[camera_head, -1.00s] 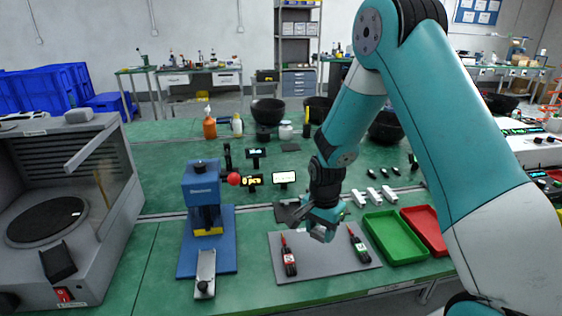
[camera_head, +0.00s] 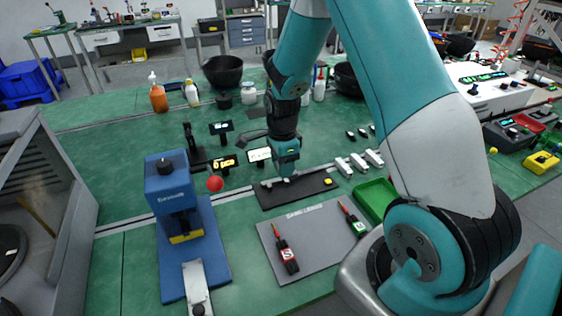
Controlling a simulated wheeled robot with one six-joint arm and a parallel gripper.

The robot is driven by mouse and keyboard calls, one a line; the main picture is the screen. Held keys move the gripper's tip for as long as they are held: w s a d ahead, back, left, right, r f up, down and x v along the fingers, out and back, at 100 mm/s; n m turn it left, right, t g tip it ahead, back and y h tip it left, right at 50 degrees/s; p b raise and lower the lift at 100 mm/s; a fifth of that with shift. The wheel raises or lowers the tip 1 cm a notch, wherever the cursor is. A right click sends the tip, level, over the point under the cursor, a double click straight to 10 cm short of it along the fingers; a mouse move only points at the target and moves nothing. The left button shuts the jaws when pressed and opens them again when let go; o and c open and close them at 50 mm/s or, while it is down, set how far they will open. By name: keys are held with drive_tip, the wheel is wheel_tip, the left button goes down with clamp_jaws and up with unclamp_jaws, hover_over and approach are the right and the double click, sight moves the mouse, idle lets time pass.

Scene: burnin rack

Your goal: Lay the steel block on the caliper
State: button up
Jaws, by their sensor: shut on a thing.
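My gripper (camera_head: 285,168) points down over a flat dark slab (camera_head: 272,199) in the middle of the bench. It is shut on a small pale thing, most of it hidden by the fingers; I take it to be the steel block. The dark slab has a small yellow patch (camera_head: 328,181) near its right end. I cannot make out the caliper clearly; it may lie on this slab. I cannot tell whether the held thing touches what is under it.
A grey mat (camera_head: 312,240) with two red-tipped tools lies in front. A blue press (camera_head: 172,195) stands left, with a red ball (camera_head: 215,184) beside it. Small displays (camera_head: 223,163) stand behind left. Pale bars (camera_head: 358,161) and a green tray (camera_head: 374,198) are right.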

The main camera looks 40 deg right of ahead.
drive_tip(key=shift+r, duration=0.1)
drive_tip(key=shift+f+b, duration=1.95)
drive_tip(key=shift+f, duration=1.05)
drive_tip(key=shift+f, duration=0.5)
drive_tip(key=shift+r, duration=0.25)
drive_tip(key=shift+f+p, duration=0.25)
drive_tip(key=shift+p, duration=0.1)
idle(1.7)
drive_tip(key=shift+s+r+p, duration=0.1)
drive_tip(key=shift+r+p, duration=0.15)
drive_tip(key=shift+p, duration=0.25)
idle(1.6)
